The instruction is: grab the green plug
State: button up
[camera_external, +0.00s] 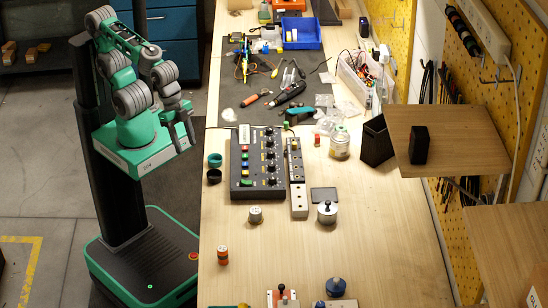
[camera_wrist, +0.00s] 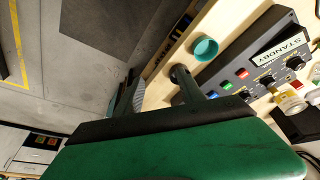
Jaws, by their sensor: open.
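A small green piece (camera_external: 286,125) shows at the far end of the socket strip (camera_external: 298,190), beside the black control box (camera_external: 240,165). It looks like the green plug, but it is too small to be sure. I cannot make it out in the wrist view. My gripper (camera_external: 182,128) is open and empty, raised at the left, off the bench's left edge and well apart from the green piece. In the wrist view my gripper (camera_wrist: 160,88) shows its two fingers apart, with nothing between them.
A green cup (camera_external: 215,160) and a black cup (camera_external: 214,176) stand near the bench's left edge; the green cup also shows in the wrist view (camera_wrist: 205,48). A weight-like metal piece (camera_external: 327,212) stands nearer. The right front bench is clear.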

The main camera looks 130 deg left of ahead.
jog(key=shift+a, duration=0.1)
jog(key=shift+c, duration=0.5)
jog(key=n+g+y, duration=0.2)
jog(key=n+g, duration=0.1)
jog(key=n, duration=1.2)
send_over(286, 122)
jog(key=d, duration=0.1)
notch_tip(286, 122, down, 3)
jog(key=f, duration=0.2)
jog(key=f+p, duration=0.1)
jog(key=f, duration=0.1)
jog(key=a+f+p, duration=0.1)
jog(key=f, duration=0.1)
jog(key=shift+f, duration=0.6)
grip_shut()
